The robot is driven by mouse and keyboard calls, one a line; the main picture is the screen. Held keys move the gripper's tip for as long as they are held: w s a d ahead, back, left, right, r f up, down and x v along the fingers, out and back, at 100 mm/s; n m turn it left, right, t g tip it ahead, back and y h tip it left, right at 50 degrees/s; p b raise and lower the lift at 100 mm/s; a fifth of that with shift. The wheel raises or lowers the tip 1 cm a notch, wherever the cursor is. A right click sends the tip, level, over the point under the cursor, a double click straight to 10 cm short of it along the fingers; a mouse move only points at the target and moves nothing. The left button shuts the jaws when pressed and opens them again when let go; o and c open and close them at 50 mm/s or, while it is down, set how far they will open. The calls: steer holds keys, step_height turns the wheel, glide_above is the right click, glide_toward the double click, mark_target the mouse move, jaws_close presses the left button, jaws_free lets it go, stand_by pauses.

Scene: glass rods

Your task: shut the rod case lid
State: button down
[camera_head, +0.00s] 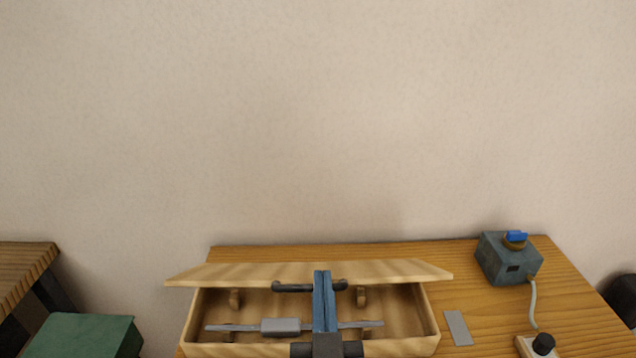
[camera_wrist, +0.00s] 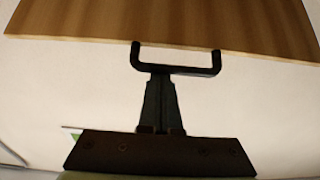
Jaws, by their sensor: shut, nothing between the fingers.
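The rod case (camera_head: 431,318) is a long wooden box on the table, seen in the head view. Its wooden lid (camera_head: 220,274) is tilted part way over the box, leaving the front open. A dark bar handle (camera_head: 292,287) is on the lid's front edge; it also shows in the wrist view (camera_wrist: 200,71). My gripper (camera_head: 323,275) is shut and empty, its blue-grey fingers reaching up at the handle. In the wrist view the fingertips (camera_wrist: 160,76) are at the handle's bar; I cannot tell whether they touch. Inside the case lies a grey rod (camera_head: 225,328) with a thicker grey block (camera_head: 281,327).
On the wooden table (camera_head: 570,287) to the right stand a blue-grey box with a blue knob (camera_head: 508,258), a grey flat plate (camera_head: 458,328) and a black knob (camera_head: 543,343). A green box (camera_head: 85,335) is at the lower left. The wall is behind.

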steer(key=shift+s+f+b, duration=0.5)
steer(key=shift+f, duration=0.2)
steer(key=shift+s+f+b, duration=0.45)
steer(key=shift+f, duration=0.2)
steer(key=shift+r, duration=0.1)
